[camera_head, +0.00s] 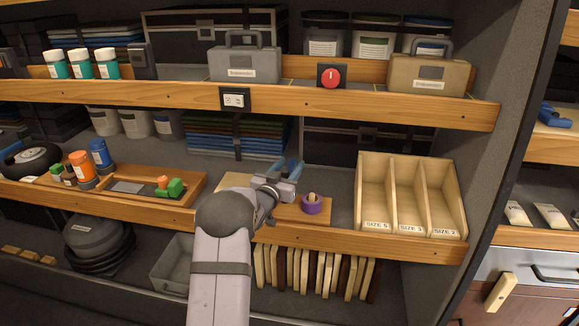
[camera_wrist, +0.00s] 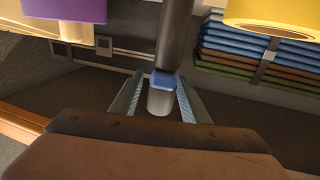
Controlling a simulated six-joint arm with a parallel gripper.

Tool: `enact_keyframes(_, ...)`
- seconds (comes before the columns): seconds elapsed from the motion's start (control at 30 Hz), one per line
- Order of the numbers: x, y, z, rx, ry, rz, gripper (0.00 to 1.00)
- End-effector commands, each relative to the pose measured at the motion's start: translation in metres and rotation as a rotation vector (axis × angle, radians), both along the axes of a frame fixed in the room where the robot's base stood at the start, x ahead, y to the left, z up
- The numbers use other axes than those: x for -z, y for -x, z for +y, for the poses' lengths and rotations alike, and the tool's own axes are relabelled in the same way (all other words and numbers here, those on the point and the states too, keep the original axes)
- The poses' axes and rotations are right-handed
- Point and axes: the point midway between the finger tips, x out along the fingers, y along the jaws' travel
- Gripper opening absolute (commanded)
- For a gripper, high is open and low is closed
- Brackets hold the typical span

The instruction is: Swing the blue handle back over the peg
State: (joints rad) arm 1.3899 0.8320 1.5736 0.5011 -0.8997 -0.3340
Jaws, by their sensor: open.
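In the wrist view a small blue piece (camera_wrist: 163,80), probably the blue handle, sits at the lower end of a dark round bar (camera_wrist: 176,35). A light grey round end (camera_wrist: 160,102) shows below it. My gripper (camera_wrist: 160,100) is open, with one finger on each side of the grey end; I cannot tell whether either touches. In the head view my gripper (camera_head: 284,184) is at the middle shelf, with a blue part (camera_head: 290,167) just behind it. I cannot make out the blue handle's peg. A purple ring (camera_head: 312,207) surrounds a pale wooden post to the right.
A purple body (camera_wrist: 65,8) and a yellow body (camera_wrist: 270,14) flank the bar in the wrist view. A wooden divided box (camera_head: 410,198) stands right of the purple ring. A wooden tray (camera_head: 125,187) lies left of my arm. The shelf's front edge (camera_head: 330,235) runs below.

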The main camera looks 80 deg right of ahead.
Motion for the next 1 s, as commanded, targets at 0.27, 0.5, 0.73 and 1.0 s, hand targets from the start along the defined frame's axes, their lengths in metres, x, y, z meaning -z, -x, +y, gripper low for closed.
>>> enact_keyframes(0.27, 0.0003, 0.0001, 0.0001, 0.0, 0.0, 0.0, 0.2)
enact_keyframes(0.5, 0.0003, 0.0001, 0.0002, 0.001, 0.0, 0.0, 0.0)
enact_keyframes(0.73, -0.0004, 0.0006, 0.0, 0.033, 0.003, 0.001, 0.0)
enact_keyframes(1.0, -0.0029, 0.0048, 0.0009, 0.17, 0.006, 0.0, 0.0)
